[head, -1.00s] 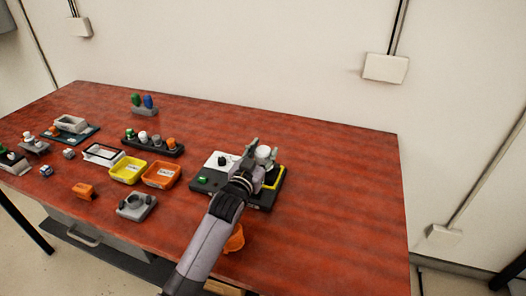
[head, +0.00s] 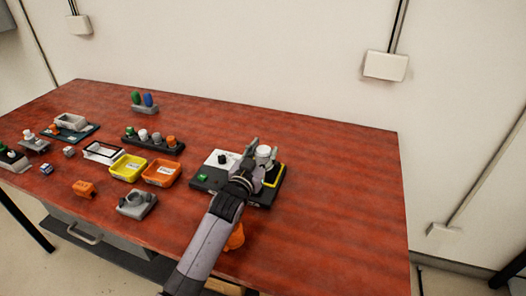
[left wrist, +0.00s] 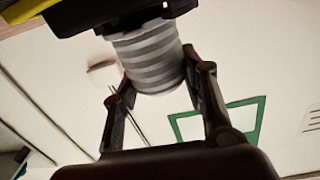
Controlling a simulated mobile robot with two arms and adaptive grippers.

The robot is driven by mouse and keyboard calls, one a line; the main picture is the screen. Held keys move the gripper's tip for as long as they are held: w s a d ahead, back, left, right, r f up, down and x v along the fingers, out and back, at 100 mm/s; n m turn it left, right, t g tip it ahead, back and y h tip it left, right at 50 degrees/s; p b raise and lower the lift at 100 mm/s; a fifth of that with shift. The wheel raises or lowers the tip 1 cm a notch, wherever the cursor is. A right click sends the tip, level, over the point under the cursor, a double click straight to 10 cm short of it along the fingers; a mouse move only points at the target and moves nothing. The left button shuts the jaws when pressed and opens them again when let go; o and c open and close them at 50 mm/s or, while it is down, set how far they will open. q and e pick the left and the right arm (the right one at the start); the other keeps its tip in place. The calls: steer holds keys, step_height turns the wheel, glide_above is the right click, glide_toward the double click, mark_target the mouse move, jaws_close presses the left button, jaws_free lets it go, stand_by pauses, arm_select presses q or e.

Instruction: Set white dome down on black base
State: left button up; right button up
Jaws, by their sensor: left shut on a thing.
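My left gripper (head: 263,149) is shut on the white dome (head: 264,152), one finger on each side of it. The dome is over the right part of the black base (head: 262,197), by its yellow frame (head: 278,173). In the left wrist view the dome (left wrist: 150,58) shows as a grey-and-white banded cylinder between the fingers. Its upper end in that picture meets or lies just short of a dark part (left wrist: 105,14), and I cannot tell whether they touch. My right gripper is not in view.
The base also carries a white block with a black knob (head: 218,158) and a green piece (head: 202,177). A yellow tray (head: 128,168) and an orange tray (head: 161,174) stand to its left. An orange piece (head: 236,237) lies beside my arm. The table's right side is clear.

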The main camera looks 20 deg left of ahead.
arm_select(q)
steer(key=shift+s+f, duration=0.15)
steer(key=shift+f, duration=0.5)
steer(key=o, duration=1.4)
steer(key=shift+d, duration=0.1)
steer(key=shift+o, duration=1.8)
steer(key=r+p, duration=0.2)
steer(key=shift+w+r+p, duration=0.25)
steer(key=shift+r+p, duration=1.95)
steer(key=shift+r, duration=0.3)
steer(key=shift+r, duration=0.1)
